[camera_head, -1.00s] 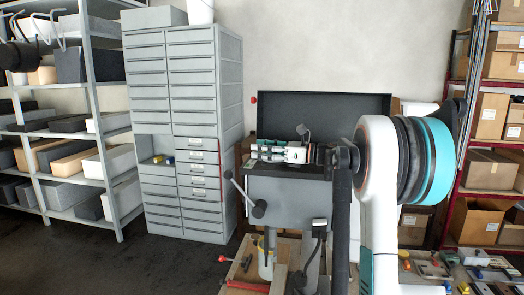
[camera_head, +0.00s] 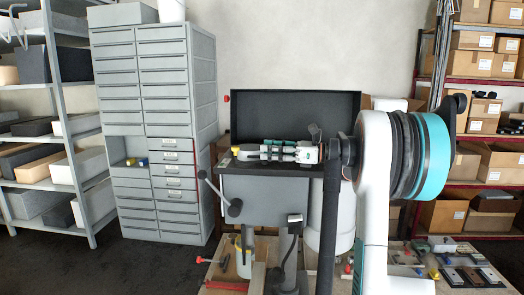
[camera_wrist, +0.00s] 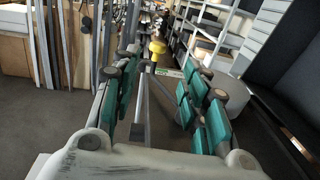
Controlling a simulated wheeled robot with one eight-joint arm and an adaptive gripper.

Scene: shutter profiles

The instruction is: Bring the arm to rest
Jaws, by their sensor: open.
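My gripper (camera_head: 262,152) shows in the head view at the middle, pointing left, in front of the black panel and over the top of the grey machine. In the wrist view my gripper (camera_wrist: 152,95) has its teal-padded fingers spread apart with nothing between them. My arm (camera_head: 376,170) stands at the right of centre, a white link with a teal ring. Part of the forearm is hidden behind the black joint.
A grey machine with a lever (camera_head: 262,205) stands just below my gripper. A black panel (camera_head: 290,115) rises behind it. A drawer cabinet (camera_head: 165,110) and shelves (camera_head: 60,130) stand left. Boxes on a red rack (camera_head: 485,110) and a bench with parts (camera_head: 465,262) are right.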

